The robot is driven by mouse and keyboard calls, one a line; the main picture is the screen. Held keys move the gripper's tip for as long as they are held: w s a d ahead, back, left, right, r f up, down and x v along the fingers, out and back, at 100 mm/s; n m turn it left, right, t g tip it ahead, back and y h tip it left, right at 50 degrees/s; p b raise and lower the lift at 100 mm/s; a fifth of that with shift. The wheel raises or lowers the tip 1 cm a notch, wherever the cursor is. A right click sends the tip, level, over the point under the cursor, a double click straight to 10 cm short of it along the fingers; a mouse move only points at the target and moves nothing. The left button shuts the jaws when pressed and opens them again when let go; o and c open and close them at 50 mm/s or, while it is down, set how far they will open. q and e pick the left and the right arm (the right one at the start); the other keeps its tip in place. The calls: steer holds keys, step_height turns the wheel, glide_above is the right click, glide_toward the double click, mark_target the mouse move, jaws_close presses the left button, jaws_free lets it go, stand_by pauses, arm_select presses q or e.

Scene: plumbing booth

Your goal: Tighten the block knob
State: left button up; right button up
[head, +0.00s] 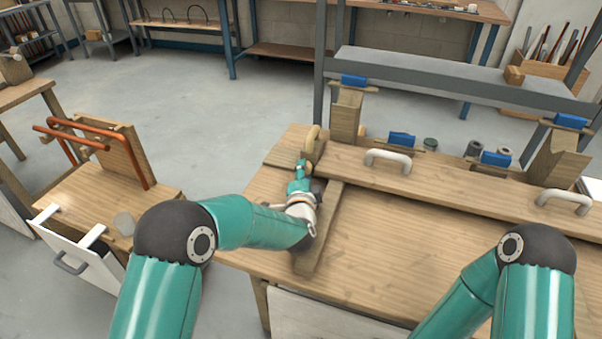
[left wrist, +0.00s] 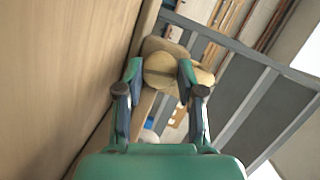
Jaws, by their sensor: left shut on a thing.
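The block knob (head: 312,138) is a pale, rounded wooden piece at the left end of the long board on the workbench. In the left wrist view the knob (left wrist: 160,72) sits between my two fingertips, with a tan block behind it. My left gripper (head: 304,166) reaches it from the near side and is shut on it; the gripper also shows in the left wrist view (left wrist: 160,76). The fingers partly cover the knob's sides. My right arm shows at the lower right, but its gripper is out of view.
The board carries pale handles (head: 388,160). Wooden supports with blue pads (head: 401,139) stand behind. A side table with copper pipe (head: 88,135) is at left.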

arm_select(q)
steer(key=o, duration=1.1)
steer(key=shift+d+f, duration=0.1)
steer(key=shift+o, duration=0.2)
steer(key=shift+s, duration=0.15)
steer(key=shift+s+r, duration=0.2)
steer(key=shift+s, duration=1)
steer(key=shift+s+r, duration=0.15)
steer(key=shift+s, duration=1.05)
steer(key=shift+s+r, duration=0.2)
steer(key=shift+s, duration=1)
